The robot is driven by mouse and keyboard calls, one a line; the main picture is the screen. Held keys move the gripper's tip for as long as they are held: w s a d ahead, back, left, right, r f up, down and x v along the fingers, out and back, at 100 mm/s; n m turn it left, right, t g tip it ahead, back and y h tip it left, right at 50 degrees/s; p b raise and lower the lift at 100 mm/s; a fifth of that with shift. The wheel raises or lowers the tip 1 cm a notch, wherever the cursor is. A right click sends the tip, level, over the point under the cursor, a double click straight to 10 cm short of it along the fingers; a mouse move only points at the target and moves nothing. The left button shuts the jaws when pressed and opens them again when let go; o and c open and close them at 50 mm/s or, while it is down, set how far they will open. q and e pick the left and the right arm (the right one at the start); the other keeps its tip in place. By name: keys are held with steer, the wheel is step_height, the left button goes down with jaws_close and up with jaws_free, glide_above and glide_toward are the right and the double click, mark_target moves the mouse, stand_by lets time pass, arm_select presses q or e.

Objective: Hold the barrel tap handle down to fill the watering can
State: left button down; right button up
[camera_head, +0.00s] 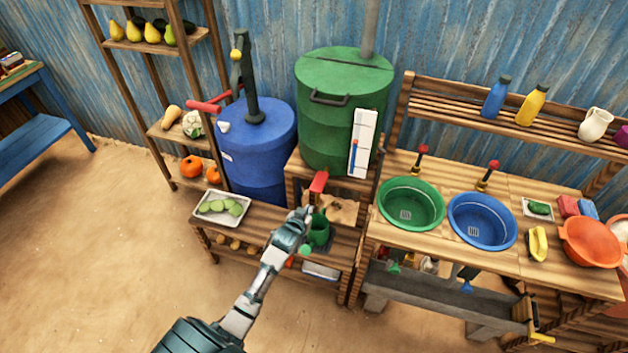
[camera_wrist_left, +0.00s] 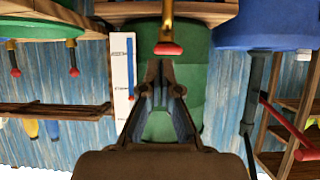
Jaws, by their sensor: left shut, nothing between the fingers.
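The green barrel (camera_head: 340,110) stands on a wooden stand at the back, with a red tap handle (camera_head: 319,182) low on its front. The green watering can (camera_head: 318,232) stands on the low bench under the tap, partly hidden by my left gripper (camera_head: 306,212). My left gripper is shut and empty, just below and in front of the handle. In the left wrist view, which looks upside down, the red handle (camera_wrist_left: 168,49) lies just past the fingertips (camera_wrist_left: 161,66). I cannot tell whether they touch. My right gripper is not in view.
A white gauge board (camera_head: 365,130) with a blue marker hangs on the barrel. A blue barrel (camera_head: 262,150) with a pump stands left. Green (camera_head: 411,203) and blue (camera_head: 482,221) basins fill the counter right.

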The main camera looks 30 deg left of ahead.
arm_select(q)
step_height(320, 180, up, 7)
steer(key=w+a+t, duration=0.1)
steer(key=w, duration=0.1)
steer(key=shift+a+n, duration=0.3)
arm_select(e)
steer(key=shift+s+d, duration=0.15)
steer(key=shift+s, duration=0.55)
arm_select(q)
steer(key=shift+w, duration=0.15)
glide_above(315, 191)
step_height(315, 191, down, 4)
steer(key=shift+w+a+r, duration=0.1)
steer(key=shift+w+r, duration=0.05)
step_height(315, 191, down, 3)
steer(key=shift+w+r, duration=0.1)
steer(key=shift+r, duration=0.1)
steer(key=shift+f, duration=0.8)
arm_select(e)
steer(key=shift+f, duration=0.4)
